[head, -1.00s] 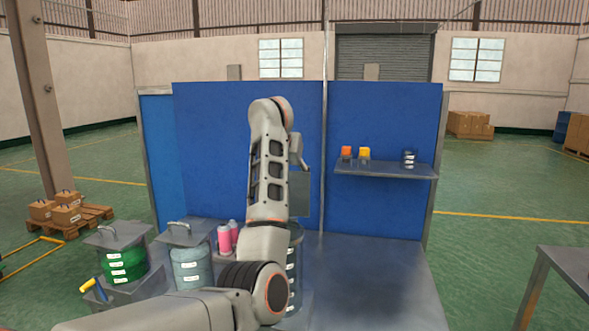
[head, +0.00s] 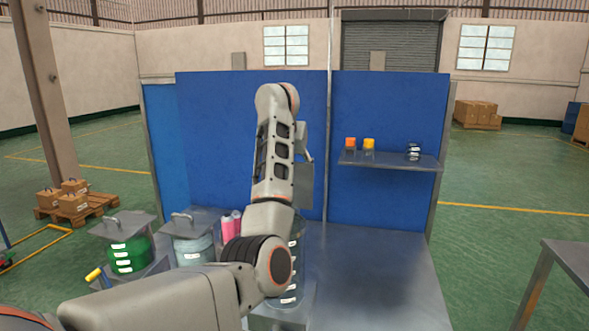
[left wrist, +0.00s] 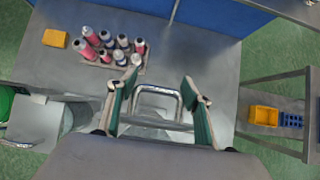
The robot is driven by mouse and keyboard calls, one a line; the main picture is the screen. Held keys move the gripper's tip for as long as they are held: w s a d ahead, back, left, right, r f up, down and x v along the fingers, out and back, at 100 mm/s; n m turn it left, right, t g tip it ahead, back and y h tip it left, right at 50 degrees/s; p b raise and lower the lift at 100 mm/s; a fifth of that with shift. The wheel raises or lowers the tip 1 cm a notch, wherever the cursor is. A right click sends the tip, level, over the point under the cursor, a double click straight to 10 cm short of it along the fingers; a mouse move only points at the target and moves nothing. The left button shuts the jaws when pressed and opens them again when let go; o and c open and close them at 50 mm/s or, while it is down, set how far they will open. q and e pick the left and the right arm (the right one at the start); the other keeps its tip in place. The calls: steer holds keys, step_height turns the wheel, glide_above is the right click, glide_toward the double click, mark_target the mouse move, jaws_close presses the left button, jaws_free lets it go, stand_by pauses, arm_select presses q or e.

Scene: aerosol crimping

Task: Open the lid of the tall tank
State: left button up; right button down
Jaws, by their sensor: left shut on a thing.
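The tall tank (head: 299,262), dark with white labels, stands behind my left arm in the head view, which hides most of it. My right gripper is not in view.
A green tank (head: 128,256) and a pale tank (head: 192,251), both with handled lids, stand to the left. A rack of several bottles (left wrist: 115,48) stands beyond the gripper. The bench right of the tall tank (head: 375,270) is clear. A shelf (head: 390,162) hangs on the blue panel.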

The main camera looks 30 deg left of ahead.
arm_select(q)
steer(key=shift+f, duration=0.6)
steer(key=o, duration=1.3)
steer(key=shift+s, duration=0.1)
steer(key=shift+r, duration=0.1)
steer(key=v, duration=1.2)
steer(key=shift+r, duration=0.1)
